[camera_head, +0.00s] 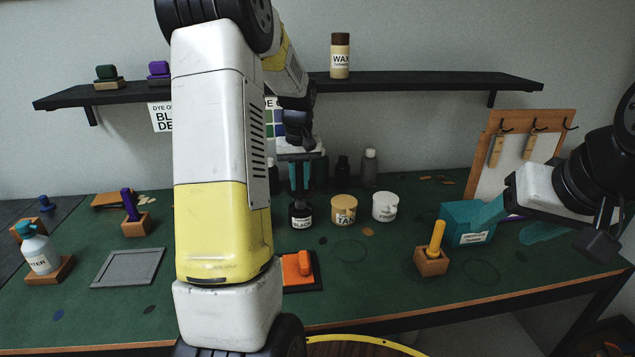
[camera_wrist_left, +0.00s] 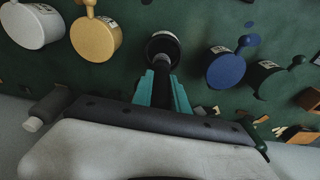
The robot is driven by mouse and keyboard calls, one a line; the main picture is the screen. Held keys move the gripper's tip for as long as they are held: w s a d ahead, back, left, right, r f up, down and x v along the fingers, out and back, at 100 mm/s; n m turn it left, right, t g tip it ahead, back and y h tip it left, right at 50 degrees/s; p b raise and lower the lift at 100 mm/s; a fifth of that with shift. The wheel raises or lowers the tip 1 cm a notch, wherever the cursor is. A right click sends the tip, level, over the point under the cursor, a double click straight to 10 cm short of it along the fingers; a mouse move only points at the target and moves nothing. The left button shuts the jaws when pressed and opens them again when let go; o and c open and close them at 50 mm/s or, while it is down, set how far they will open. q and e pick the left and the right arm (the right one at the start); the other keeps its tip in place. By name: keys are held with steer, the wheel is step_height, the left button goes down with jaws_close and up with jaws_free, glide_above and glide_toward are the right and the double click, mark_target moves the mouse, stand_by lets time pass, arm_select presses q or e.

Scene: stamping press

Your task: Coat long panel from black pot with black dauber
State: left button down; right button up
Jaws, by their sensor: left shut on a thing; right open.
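The black pot (camera_head: 301,216), labelled BLACK, stands on the green table and also shows at the top middle of the left wrist view (camera_wrist_left: 163,45). My left gripper (camera_head: 299,185) is directly above it, its teal fingers shut on the dark handle of the black dauber (camera_wrist_left: 161,85). The dauber points down at the pot's mouth. I cannot tell how deep its tip is, as the pot and fingers hide it. My right gripper (camera_head: 517,222) is open at the right, beside a teal box. I cannot pick out the long panel; my left arm covers part of the table.
A tan pot (camera_head: 344,210) and a white pot (camera_head: 385,207) stand right of the black pot. A blue pot (camera_wrist_left: 225,68) is close on its other side. A yellow-handled tool (camera_head: 437,240) sits in a wooden block. An orange block (camera_head: 297,268) lies in front.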

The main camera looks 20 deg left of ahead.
mark_target(299, 165)
arm_select(q)
steer(key=shift+r, duration=2.8)
